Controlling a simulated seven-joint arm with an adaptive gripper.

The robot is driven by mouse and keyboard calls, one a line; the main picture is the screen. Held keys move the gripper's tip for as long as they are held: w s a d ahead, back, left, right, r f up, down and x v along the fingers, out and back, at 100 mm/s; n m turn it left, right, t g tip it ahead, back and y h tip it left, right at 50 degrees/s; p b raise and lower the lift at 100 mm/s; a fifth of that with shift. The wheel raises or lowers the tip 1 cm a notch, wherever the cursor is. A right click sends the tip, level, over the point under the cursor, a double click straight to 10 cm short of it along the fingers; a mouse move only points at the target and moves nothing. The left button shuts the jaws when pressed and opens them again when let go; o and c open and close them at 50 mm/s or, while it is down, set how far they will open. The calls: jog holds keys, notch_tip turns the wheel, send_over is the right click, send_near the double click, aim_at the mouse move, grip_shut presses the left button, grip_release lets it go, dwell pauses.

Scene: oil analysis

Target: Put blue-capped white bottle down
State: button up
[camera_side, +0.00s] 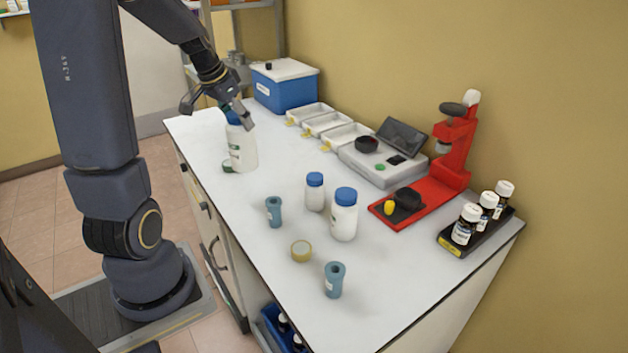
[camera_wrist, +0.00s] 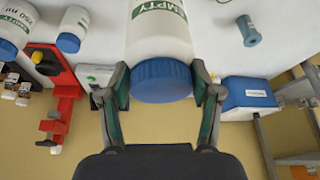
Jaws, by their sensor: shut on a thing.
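The blue-capped white bottle (camera_side: 243,150) is upright at the far left end of the white counter, with its base at or just above the surface; I cannot tell if it touches. My gripper (camera_side: 232,112) is shut on it at the blue cap. In the wrist view my gripper (camera_wrist: 160,85) has one finger on each side of the cap, and the bottle (camera_wrist: 157,35) shows a green "EMPTY" label. Two other blue-capped white bottles, a smaller one (camera_side: 315,192) and a larger one (camera_side: 344,215), stand mid-counter.
A small greenish item (camera_side: 228,167) lies beside the held bottle's base. A blue box (camera_side: 284,90), white trays (camera_side: 325,124), a scale (camera_side: 380,165), a red stand (camera_side: 450,150) and a rack of dark bottles (camera_side: 470,238) line the wall. Blue-grey cups (camera_side: 274,211) and tape (camera_side: 301,250) stand nearer.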

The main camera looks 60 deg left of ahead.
jog(key=s+d+r, duration=0.4)
jog(key=s+d, duration=0.1)
jog(key=s, duration=0.2)
jog(key=w+d+m+g+h, duration=0.25)
jog(key=d+m, duration=0.65)
jog(key=d, duration=0.7)
jog(key=w+d+m+g+h, duration=0.1)
jog(key=w+d+m+h, duration=0.25)
jog(key=d+m, duration=0.9)
jog(key=w+d+f+n, duration=0.3)
jog(key=w+d+f, duration=0.4)
jog(key=w+f, duration=0.5)
jog(key=shift+w+d+f, duration=0.35)
jog(key=shift+w, duration=0.15)
